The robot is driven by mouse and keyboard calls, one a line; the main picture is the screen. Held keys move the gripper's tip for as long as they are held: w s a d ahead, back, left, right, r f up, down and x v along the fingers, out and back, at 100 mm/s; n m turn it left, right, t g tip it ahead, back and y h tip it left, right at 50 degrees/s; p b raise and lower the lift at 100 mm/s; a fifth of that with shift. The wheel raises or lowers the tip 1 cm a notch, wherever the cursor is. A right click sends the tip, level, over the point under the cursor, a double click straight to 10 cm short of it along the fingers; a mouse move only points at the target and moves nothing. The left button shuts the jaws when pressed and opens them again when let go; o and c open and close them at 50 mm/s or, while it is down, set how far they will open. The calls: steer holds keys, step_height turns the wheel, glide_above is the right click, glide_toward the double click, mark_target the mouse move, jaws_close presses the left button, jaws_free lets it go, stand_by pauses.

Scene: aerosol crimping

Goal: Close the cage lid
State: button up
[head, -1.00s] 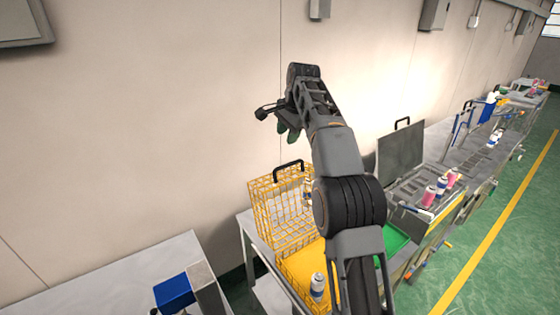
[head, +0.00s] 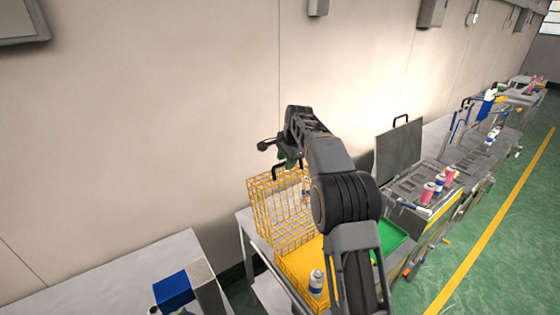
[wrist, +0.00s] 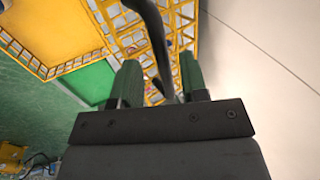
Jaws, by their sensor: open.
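The cage lid (head: 265,212) is a yellow wire-mesh frame standing open and upright at the back of the yellow cage base (head: 296,262). Its black handle (head: 278,174) is at its top edge, partly hidden by my gripper (head: 287,160). My gripper is open, at the handle. In the wrist view, the black handle (wrist: 150,35) runs between the two green fingers of my gripper (wrist: 158,65), with space on both sides. The lid mesh (wrist: 112,22) lies beyond it. A can (head: 317,280) with a white top stands in the base.
A green tray (head: 395,240) lies right of the cage, partly behind my arm. A grey station with an upright lid (head: 398,155) and several cans stands further right. The wall is close behind the cage. A table with a blue block (head: 173,289) is at front left.

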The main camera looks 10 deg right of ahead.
steer(key=shift+f, duration=0.2)
steer(key=shift+c, duration=0.4)
jaws_close()
